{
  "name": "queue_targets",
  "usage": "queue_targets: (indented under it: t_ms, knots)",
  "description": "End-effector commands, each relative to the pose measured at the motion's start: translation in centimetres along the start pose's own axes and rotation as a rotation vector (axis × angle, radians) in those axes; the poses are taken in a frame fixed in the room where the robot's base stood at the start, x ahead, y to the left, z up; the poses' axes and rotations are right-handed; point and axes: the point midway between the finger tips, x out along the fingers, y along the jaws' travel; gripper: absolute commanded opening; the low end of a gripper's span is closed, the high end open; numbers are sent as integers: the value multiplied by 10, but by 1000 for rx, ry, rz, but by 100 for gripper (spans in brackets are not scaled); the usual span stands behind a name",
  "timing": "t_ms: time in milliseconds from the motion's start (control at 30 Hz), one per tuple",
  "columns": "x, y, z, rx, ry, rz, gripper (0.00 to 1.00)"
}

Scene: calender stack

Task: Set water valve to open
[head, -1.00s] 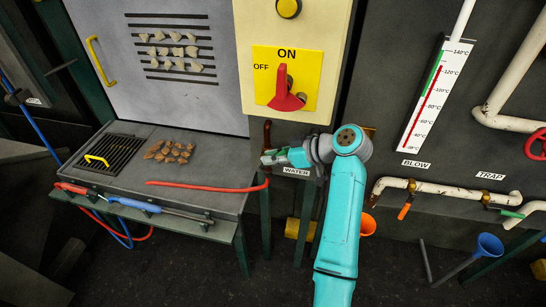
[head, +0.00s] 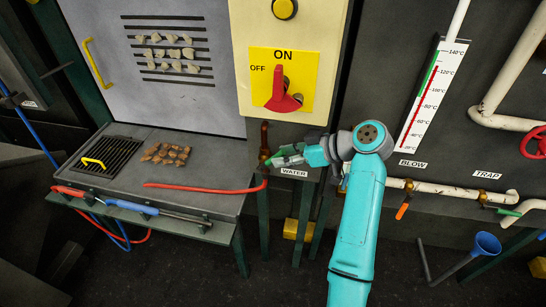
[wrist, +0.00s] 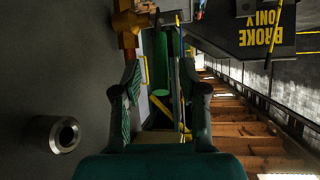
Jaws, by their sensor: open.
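The water valve is at the foot of a brown pipe (head: 264,135), above the left end of the WATER label (head: 294,172). In the wrist view its brass body (wrist: 127,25) shows at the top, just beyond the left finger. My gripper (head: 278,158) is beside it in the head view, pointing left. In the wrist view my gripper (wrist: 160,85) has its two green-padded fingers apart. An upright green part (wrist: 161,60) shows between and beyond them; I cannot tell whether it is the valve's handle. No clear grip on anything shows. The handle's position is unclear.
A yellow ON/OFF panel with a red switch (head: 279,92) is above my gripper. A red hose (head: 200,188) runs left across the table. BLOW pipework with an orange handle (head: 402,211) is at the right. A round metal stub (wrist: 65,134) juts from the wall.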

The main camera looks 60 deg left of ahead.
Motion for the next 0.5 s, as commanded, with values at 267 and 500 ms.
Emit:
queue_targets:
  t_ms: [267,500]
  knots:
    - [-51,1,0,1,0,2,42]
    - [-68,0,0,0,0,0,42]
